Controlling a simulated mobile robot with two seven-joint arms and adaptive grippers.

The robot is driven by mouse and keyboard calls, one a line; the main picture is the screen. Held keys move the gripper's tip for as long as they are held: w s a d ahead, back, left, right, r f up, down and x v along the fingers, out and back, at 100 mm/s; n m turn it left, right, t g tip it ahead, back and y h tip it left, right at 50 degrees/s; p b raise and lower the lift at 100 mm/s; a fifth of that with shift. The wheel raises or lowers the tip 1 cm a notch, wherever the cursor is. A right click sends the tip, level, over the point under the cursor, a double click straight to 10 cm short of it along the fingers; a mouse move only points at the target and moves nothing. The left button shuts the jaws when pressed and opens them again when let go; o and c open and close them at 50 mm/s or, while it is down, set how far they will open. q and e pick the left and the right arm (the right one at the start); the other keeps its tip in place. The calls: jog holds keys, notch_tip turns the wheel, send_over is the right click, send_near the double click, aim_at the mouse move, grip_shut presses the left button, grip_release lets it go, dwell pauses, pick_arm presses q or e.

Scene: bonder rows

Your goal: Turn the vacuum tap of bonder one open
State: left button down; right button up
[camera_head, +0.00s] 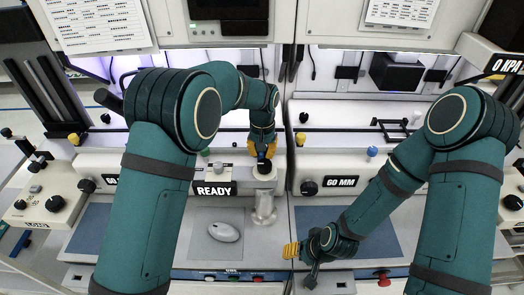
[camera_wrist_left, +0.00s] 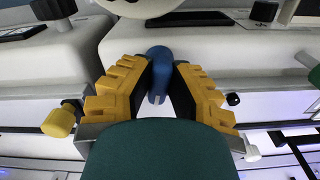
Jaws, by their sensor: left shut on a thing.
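A blue tap knob (camera_wrist_left: 159,68) sits between the two yellow fingers of my left gripper (camera_wrist_left: 161,72) in the left wrist view. The gripper largely hides the knob there. My right gripper (camera_head: 291,250) hangs low before the right bonder, apart from anything it could hold; its finger gap is not clear.
The left bonder has a READY sign (camera_head: 213,189) and a mouse (camera_head: 223,232) on a grey pad. The right bonder has a 60 MM label (camera_head: 341,182) and another blue knob (camera_head: 372,151). Yellow knobs (camera_head: 74,139) stand nearby.

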pick_arm(q)
jog(key=shift+s+f+n, duration=0.1)
jog(key=shift+n, duration=1)
jog(key=c, duration=0.9)
grip_release()
notch_tip(320, 180, up, 12)
